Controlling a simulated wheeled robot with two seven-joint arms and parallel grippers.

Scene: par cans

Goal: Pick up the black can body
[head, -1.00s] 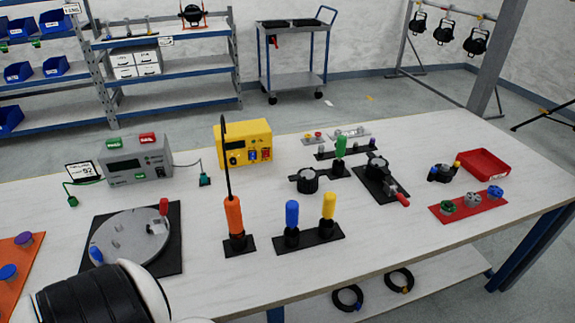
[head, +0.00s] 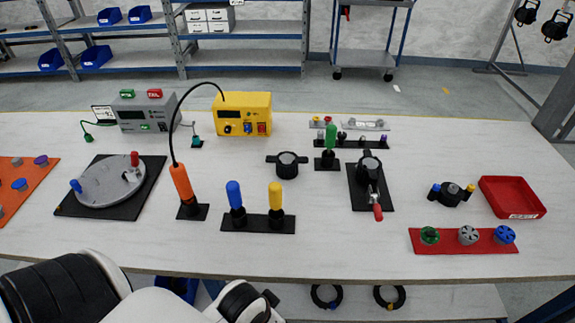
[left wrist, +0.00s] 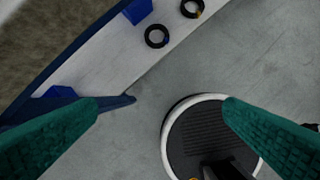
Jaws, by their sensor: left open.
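A black can body (head: 287,164), short and round with a lug on each side, sits on the white table (head: 330,230) near its middle in the head view. Another black round part (head: 370,168) sits in a black fixture with a red handle to its right. My left arm enters at the bottom left of the head view, in front of the table edge, well short of the can body. My left gripper (left wrist: 163,105) shows in the left wrist view with its teal fingers wide apart and nothing between them, over the floor. My right gripper is not seen.
An orange-handled tool (head: 182,184) on a stand and a base with blue and yellow handles (head: 258,224) stand left and front of the can body. A green-handled tool (head: 330,140) is close right. A red tray (head: 512,197) lies far right. Coiled cables (head: 326,295) lie on the lower shelf.

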